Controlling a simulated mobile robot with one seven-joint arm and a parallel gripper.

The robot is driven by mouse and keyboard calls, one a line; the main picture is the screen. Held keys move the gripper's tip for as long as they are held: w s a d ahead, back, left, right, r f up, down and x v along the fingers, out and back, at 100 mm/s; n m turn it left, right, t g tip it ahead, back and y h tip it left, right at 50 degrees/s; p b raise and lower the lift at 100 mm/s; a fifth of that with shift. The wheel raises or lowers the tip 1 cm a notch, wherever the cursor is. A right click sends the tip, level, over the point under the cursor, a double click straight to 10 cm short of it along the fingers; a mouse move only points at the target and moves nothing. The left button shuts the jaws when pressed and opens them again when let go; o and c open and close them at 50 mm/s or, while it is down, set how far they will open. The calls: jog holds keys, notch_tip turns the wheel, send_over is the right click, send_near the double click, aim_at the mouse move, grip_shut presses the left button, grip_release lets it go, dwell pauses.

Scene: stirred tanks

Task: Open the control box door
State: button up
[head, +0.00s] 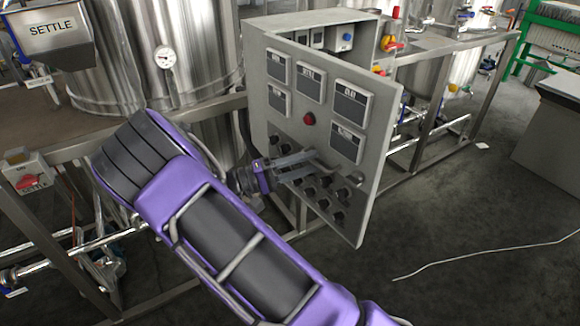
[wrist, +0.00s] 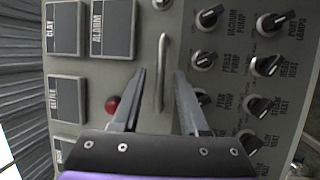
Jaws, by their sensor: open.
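The control box (head: 316,17) is grey and stands ahead of me in the head view. Its door (head: 305,112) is partly open, swung out at its right edge, and parts inside show above it. The door carries several meters, a red button and rows of black knobs. In the wrist view a slim metal handle (wrist: 162,60) runs upright on the door panel (wrist: 150,112). My gripper (wrist: 160,75) is open, with one finger on each side of the handle; I cannot tell whether they touch it. In the head view my gripper (head: 316,164) is at the door's front.
Black knobs (wrist: 205,60) sit close to the right finger, and a red button (wrist: 112,104) is left of the left finger. Steel tanks (head: 185,60) and pipe frames stand behind.

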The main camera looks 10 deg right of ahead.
jog(key=s+a+f+b, duration=0.1)
jog(key=a+f, duration=0.1)
jog(key=a, duration=1.5)
jog(key=shift+f, duration=0.4)
